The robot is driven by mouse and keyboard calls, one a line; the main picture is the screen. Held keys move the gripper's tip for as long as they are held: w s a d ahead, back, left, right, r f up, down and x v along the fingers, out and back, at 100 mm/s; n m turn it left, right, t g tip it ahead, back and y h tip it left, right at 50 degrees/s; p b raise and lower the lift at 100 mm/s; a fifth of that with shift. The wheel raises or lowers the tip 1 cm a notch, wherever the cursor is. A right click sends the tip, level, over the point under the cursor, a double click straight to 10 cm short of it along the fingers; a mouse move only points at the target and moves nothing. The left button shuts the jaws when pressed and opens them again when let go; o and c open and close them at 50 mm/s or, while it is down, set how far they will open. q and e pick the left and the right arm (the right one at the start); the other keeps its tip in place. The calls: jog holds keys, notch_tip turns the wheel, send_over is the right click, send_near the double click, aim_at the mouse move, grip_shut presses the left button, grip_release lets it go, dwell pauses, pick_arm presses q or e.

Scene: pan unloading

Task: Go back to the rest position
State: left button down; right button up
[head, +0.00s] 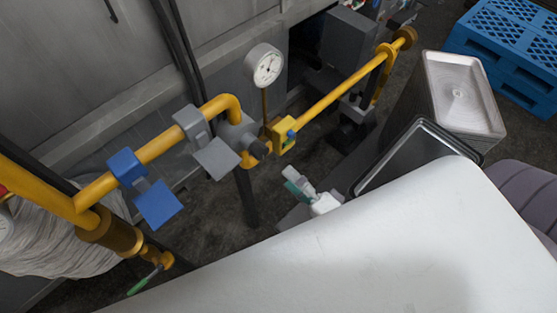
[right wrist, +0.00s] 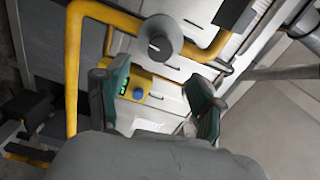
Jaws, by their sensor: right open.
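My right gripper (head: 294,181) shows small in the middle of the head view, in front of the pipework and left of the pans. Its green-lined fingers also show in the right wrist view (right wrist: 156,72), spread apart with nothing between them. A shiny metal pan (head: 432,75) lies at the upper right of the head view, on what looks like a stack. A dark, empty-looking pan (head: 365,186) lies in front of it, partly hidden by a white surface. The right gripper is apart from both pans. My left gripper is not in view.
Yellow pipes (head: 340,87) run across the head view, with a round gauge (head: 266,65), a yellow box (head: 284,134) and a blue valve (head: 127,167). A blue pallet (head: 500,68) lies far right.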

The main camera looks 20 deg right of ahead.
jog(key=shift+s+d, duration=0.2)
jog(key=shift+s, duration=0.35)
jog(key=s+d+f+n+g+h, duration=0.1)
jog(key=s+d+f+n+g, duration=0.15)
jog(key=f, duration=0.75)
jog(key=s+d+f+n+g+h, duration=0.1)
jog(key=d+f+n+g+h, duration=0.2)
jog(key=f, duration=0.7)
jog(key=s+d+f+n+g, duration=0.1)
jog(key=s+f+n+g, duration=0.2)
jog(key=f, duration=0.8)
jog(key=s+f+n+g+h, duration=0.1)
jog(key=s+f+n+g, duration=0.2)
jog(key=s+f, duration=0.4)
jog(key=s+f+n+g+h, duration=0.1)
jog(key=s+f+n+g, duration=0.2)
jog(key=s+f, duration=0.3)
jog(key=s+g, duration=0.1)
jog(key=s, duration=0.4)
jog(key=shift+s+a+f+n, duration=0.35)
jog(key=shift+g, duration=0.25)
